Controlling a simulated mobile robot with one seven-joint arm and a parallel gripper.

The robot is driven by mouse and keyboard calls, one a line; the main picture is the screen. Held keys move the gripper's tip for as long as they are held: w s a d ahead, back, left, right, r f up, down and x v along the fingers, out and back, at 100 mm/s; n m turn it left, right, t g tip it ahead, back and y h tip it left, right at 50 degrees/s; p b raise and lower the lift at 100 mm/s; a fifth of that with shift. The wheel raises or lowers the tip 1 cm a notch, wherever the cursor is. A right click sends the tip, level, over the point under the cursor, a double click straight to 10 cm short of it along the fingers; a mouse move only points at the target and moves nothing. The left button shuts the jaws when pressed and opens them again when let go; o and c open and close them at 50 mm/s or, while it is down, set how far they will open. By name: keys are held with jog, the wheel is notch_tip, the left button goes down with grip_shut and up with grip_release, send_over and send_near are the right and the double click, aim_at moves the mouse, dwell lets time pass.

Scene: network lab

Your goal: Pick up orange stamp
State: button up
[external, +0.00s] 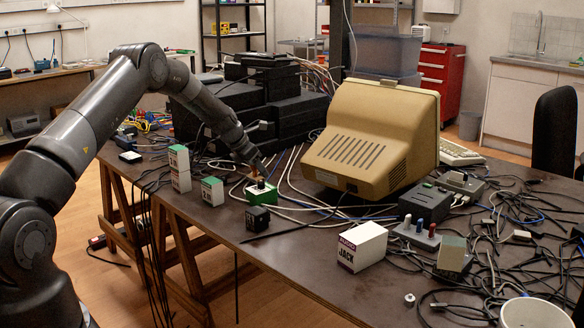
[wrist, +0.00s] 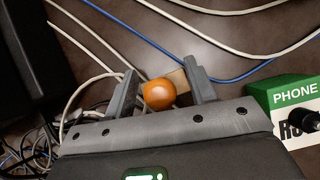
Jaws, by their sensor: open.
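The orange stamp (wrist: 159,95) shows in the wrist view as a round orange knob, with a tan block (wrist: 178,78) just behind it that looks like part of it. My gripper (wrist: 161,74) is open, with one grey finger on each side of the stamp. The right finger is close to the tan block; I cannot tell whether it touches. In the external view my gripper (external: 257,164) is low over the table, just behind a green box, and the stamp is mostly hidden there.
The green PHONE box (wrist: 292,96) with a black knob stands right of my gripper; it also shows in the external view (external: 262,200). A black box (external: 257,219) is in front. Cables cross the table. A beige monitor (external: 372,135) stands to the right, black devices (external: 265,100) behind.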

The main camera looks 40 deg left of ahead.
jog(key=shift+f, duration=0.1)
jog(key=c, duration=1)
jog(key=shift+c, duration=0.2)
